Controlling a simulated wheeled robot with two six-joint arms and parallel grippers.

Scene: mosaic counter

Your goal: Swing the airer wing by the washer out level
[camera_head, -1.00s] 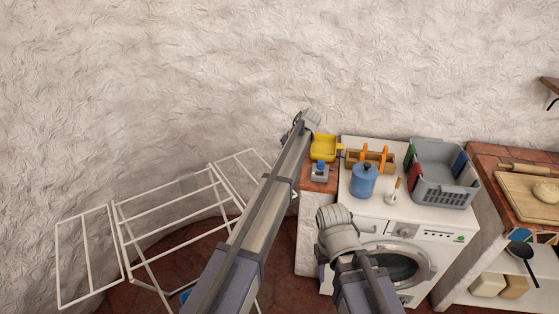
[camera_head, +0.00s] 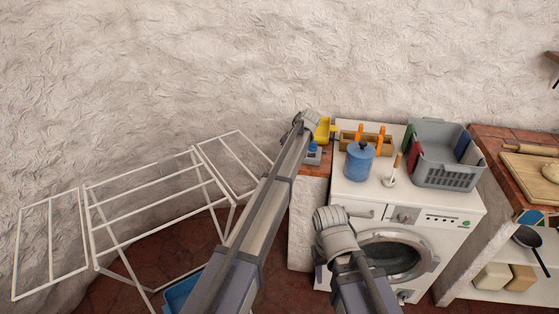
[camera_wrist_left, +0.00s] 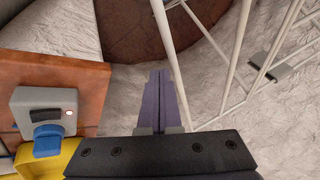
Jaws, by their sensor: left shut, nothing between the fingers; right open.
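The white wire airer (camera_head: 150,210) stands at the left in the head view. Its wing by the washer (camera_head: 235,165) runs from the middle frame toward my left arm; its exact tilt is hard to tell. The white washer (camera_head: 455,212) stands right of it. My left gripper (camera_wrist_left: 160,100) is shut and empty in the left wrist view, with white airer bars (camera_wrist_left: 238,65) to its right, apart from it. In the head view its fingers are hidden behind my left arm. My right gripper (camera_head: 318,274) is low in front of the washer, its fingers mostly hidden by my wrist.
A brick ledge with a yellow tray (camera_head: 323,130) and a grey device with a blue knob (camera_wrist_left: 47,140) lies close beside my left gripper. A blue canister (camera_head: 359,162) and a grey basket (camera_head: 445,175) stand on the washer. A blue object (camera_head: 181,292) is under the airer.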

